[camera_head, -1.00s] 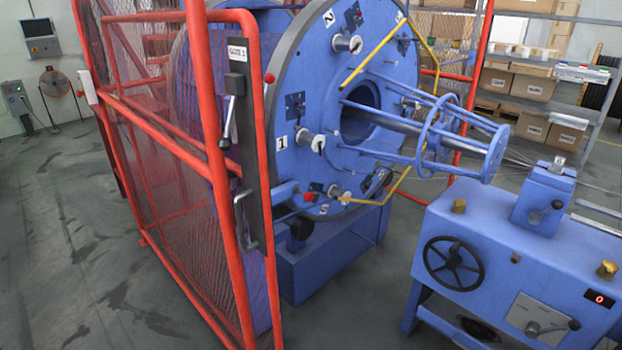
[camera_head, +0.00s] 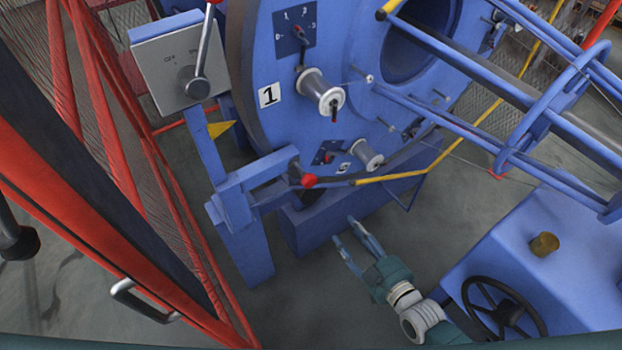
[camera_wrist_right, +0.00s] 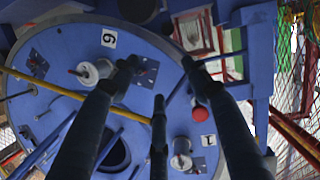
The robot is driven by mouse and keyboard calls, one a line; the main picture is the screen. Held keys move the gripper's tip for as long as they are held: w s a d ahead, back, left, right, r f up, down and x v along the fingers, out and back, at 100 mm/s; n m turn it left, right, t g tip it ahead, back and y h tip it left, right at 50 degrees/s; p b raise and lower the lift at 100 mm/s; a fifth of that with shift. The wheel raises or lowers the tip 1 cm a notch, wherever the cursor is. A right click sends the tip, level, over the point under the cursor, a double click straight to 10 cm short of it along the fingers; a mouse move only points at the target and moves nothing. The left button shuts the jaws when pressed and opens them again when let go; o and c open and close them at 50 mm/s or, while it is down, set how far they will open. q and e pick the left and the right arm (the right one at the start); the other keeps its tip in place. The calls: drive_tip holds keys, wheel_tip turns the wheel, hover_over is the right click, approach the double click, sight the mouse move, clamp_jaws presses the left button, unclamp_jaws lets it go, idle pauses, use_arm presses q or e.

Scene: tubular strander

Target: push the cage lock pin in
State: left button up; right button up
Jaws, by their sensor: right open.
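The cage lock pin shows as a red knob (camera_head: 309,181) on the blue bracket (camera_head: 255,183) beside the lower left rim of the big blue disc (camera_head: 285,110). A red knob also shows in the right wrist view (camera_wrist_right: 200,114), to the right of centre. My right gripper (camera_head: 343,231) is open and empty, below and right of the knob in the head view and apart from it. Its dark fingers (camera_wrist_right: 159,66) spread across the right wrist view. How far the pin stands out is hard to tell.
A grey switch box (camera_head: 180,62) with a lever stands above the bracket. The red mesh guard (camera_head: 130,200) is at left, with a handle (camera_head: 143,302). A blue machine bench (camera_head: 535,250) with a black handwheel (camera_head: 503,310) is at lower right. Bobbins (camera_head: 320,92) stick out from the disc.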

sight(312, 184)
drive_tip(key=a+r+n+t+y, duration=0.1)
drive_tip(key=a+r+t+y, duration=0.3)
drive_tip(key=r, duration=0.8)
drive_tip(key=w+a, duration=0.2)
drive_tip(key=w+a+g, duration=0.1)
drive_tip(key=w+a, duration=0.1)
drive_tip(key=w, duration=0.1)
drive_tip(key=w+a+g+h, duration=0.1)
drive_tip(key=w+a, duration=0.1)
drive_tip(key=shift+w+r+p, duration=0.15)
drive_tip(key=shift+p, duration=0.15)
drive_tip(key=shift+w+a, duration=0.35)
drive_tip(key=shift+w, duration=0.15)
clamp_jaws()
